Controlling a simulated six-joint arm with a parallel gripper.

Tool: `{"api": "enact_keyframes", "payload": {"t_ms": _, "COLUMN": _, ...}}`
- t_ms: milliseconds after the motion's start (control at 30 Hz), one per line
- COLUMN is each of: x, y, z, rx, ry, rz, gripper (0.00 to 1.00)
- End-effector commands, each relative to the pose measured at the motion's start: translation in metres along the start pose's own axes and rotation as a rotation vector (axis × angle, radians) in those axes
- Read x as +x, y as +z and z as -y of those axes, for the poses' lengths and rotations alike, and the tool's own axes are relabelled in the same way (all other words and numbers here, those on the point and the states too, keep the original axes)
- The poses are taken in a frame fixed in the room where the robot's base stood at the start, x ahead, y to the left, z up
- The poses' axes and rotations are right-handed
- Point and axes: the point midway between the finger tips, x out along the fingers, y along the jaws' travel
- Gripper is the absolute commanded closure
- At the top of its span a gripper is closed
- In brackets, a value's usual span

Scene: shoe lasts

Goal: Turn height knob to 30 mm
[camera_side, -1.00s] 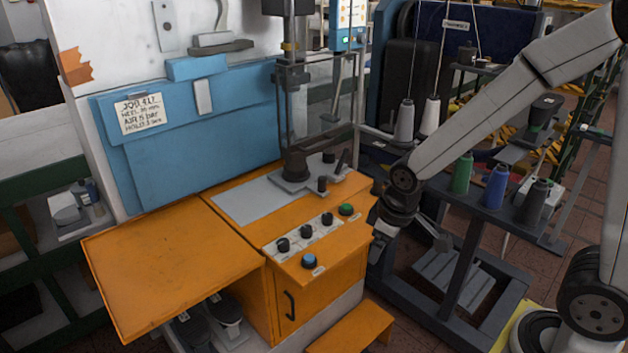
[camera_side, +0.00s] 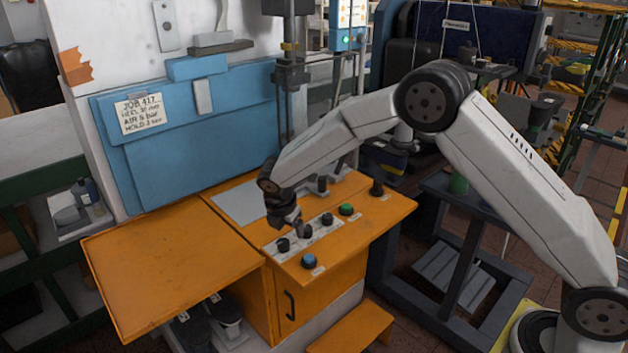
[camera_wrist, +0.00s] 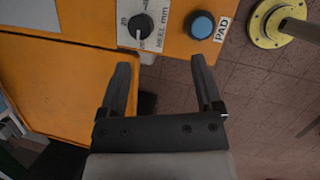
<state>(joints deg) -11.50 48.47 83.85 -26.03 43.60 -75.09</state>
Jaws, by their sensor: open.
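The heel-height knob (camera_wrist: 140,26) is black and round with a pale pointer mark, on a white plate lettered "HEEL mm" at the top of the wrist view. Its pointer seems to point down in that picture; the number there is too small to read surely. In the side view this looks like the leftmost black knob (camera_side: 283,245) of the panel row. My gripper (camera_wrist: 161,65) is open and empty, its fingertips short of the knob plate in the wrist view. In the side view, my gripper (camera_side: 290,226) hangs just above the panel's left end, apart from the knob.
A blue button (camera_wrist: 199,25) marked "PAD" sits close to the right of the knob. Two more black knobs (camera_side: 327,219) and a green button (camera_side: 346,209) stand along the orange cabinet top (camera_side: 385,213). A job card (camera_side: 142,113) hangs on the blue panel.

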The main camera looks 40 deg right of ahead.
Motion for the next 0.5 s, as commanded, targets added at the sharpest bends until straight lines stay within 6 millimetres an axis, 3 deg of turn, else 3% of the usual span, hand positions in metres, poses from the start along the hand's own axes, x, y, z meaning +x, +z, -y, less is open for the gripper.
{"api": "enact_keyframes", "payload": {"t_ms": 200, "x": 0.017, "y": -0.009, "z": -0.023, "rx": -0.214, "ry": -0.006, "rz": 0.051, "gripper": 0.16}}
{"api": "enact_keyframes", "payload": {"t_ms": 500, "x": 0.021, "y": -0.011, "z": -0.029, "rx": -0.27, "ry": -0.008, "rz": 0.065, "gripper": 0.16}}
